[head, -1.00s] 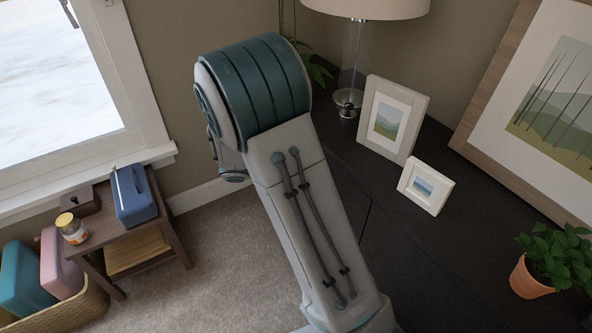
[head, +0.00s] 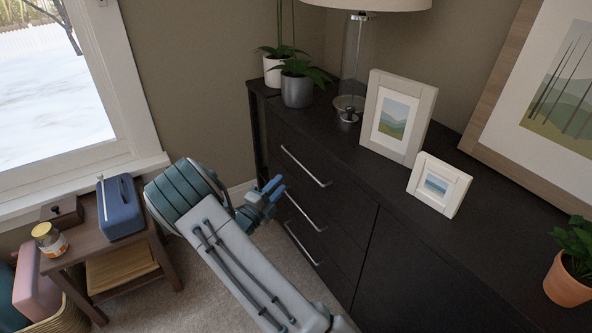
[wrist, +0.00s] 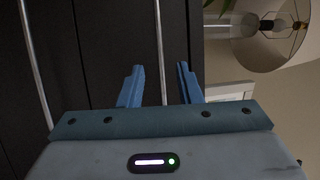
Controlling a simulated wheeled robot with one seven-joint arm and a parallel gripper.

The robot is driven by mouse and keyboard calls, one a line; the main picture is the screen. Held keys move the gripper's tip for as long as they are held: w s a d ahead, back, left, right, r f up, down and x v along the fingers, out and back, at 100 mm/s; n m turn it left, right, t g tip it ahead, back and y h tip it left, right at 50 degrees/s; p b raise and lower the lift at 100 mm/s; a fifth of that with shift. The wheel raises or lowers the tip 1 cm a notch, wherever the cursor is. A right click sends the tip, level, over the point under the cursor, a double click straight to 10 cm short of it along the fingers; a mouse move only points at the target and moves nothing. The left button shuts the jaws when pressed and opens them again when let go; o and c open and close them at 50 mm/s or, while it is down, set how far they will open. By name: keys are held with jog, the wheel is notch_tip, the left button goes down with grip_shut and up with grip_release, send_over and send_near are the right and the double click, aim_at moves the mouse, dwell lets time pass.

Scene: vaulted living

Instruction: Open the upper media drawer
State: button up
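The upper media drawer (head: 325,162) is the top one of three in the dark cabinet in the head view. Its front looks flush with the cabinet, and its silver bar handle (head: 306,167) is in clear view. My gripper (head: 279,186) is left of the drawer fronts, its blue fingers pointing at them. In the wrist view my gripper (wrist: 160,68) is open, with the upper handle (wrist: 159,40) running between the two fingers in the picture. I cannot tell whether the fingertips reach past the bar. The middle drawer's handle (wrist: 36,62) is at the left there.
The cabinet top (head: 410,225) carries plants, a lamp (head: 357,60), two small frames and a large picture. A side table (head: 125,245) with a blue box (head: 125,208) and a jar stands left of my arm. A basket is at the lower left. Carpet lies between.

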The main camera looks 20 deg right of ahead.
jog(key=b+x, duration=0.2)
jog(key=x, duration=0.8)
grip_shut()
